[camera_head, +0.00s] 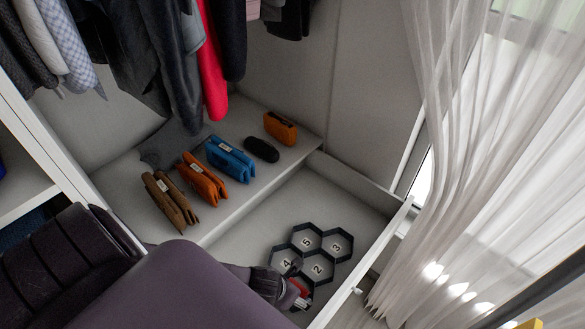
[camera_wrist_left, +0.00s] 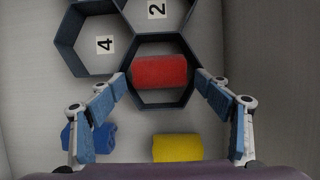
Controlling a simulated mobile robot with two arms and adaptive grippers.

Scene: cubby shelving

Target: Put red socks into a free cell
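The red socks (camera_wrist_left: 160,72) are a rolled bundle within the outline of a hexagonal cell (camera_wrist_left: 150,101) in the left wrist view; I cannot tell how deep they sit. In the head view a bit of the red socks (camera_head: 300,287) shows by my left gripper (camera_head: 292,277). In the wrist view the left gripper (camera_wrist_left: 161,80) is open, its blue-padded fingers on either side of the socks with gaps. Cells marked 4 (camera_wrist_left: 75,64) and 2 (camera_wrist_left: 182,18) look empty there. Cells marked 5 (camera_head: 306,227) and 3 (camera_head: 348,259) look empty in the head view.
A blue bundle (camera_wrist_left: 92,141) and a yellow bundle (camera_wrist_left: 178,148) lie outside the cells in the drawer (camera_head: 345,190). Brown, orange, blue and black items stand on the shelf (camera_head: 130,190) above. Clothes hang overhead, and a sheer curtain (camera_head: 470,150) hangs at the right.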

